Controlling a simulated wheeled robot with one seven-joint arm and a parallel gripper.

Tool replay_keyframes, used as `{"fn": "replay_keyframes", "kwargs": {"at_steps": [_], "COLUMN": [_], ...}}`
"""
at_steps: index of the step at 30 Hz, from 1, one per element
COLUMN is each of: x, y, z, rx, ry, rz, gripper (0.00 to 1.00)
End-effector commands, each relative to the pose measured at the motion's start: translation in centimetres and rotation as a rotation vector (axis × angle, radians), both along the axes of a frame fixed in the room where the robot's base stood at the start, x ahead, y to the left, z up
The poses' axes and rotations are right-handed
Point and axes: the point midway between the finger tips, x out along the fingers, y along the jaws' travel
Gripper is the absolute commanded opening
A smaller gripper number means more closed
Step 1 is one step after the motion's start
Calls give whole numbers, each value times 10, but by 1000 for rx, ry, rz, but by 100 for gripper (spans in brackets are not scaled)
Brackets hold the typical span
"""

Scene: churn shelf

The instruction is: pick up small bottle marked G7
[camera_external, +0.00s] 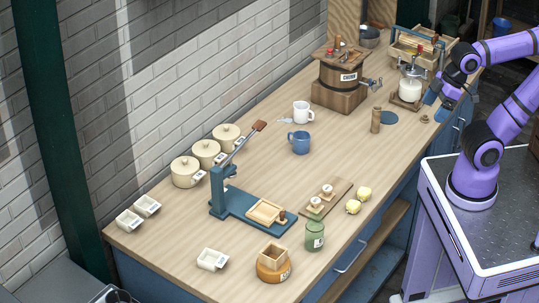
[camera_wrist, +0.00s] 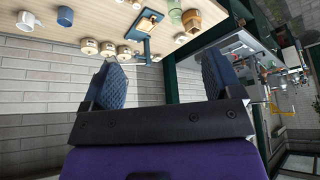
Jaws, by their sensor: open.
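I cannot read a G7 mark on anything. Two small pale bottle-like items, one (camera_external: 327,190) behind the other (camera_external: 315,204), stand on a small wooden board with labels too small to read. A green glass jar (camera_external: 315,236) with a white label stands at the front edge; a green jar also shows in the wrist view (camera_wrist: 175,15). My gripper (camera_external: 440,95) is at the far right of the bench, well away from these, near the glass-jar device. In the wrist view my gripper (camera_wrist: 165,60) is open, its two blue fingers apart with nothing between them.
A wooden churn (camera_external: 340,80), white mug (camera_external: 302,112), blue mug (camera_external: 300,142) and wooden cylinder (camera_external: 376,120) stand toward the back. Lidded cream pots (camera_external: 186,172) line the wall beside a blue lever press (camera_external: 255,219). The middle of the bench (camera_external: 350,155) is clear.

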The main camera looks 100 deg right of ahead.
Motion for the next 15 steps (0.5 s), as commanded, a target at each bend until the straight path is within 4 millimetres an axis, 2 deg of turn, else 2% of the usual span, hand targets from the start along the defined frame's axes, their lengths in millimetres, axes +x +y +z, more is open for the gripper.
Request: {"fn": "replay_keyframes", "kwargs": {"at_steps": [4,7,15], "x": [5,19,87], "y": [0,1,4], "z": [1,2,-3], "rx": [-1,-7,-28], "ry": [8,26,112], "rz": [3,9,45], "gripper": [85,85,85]}}
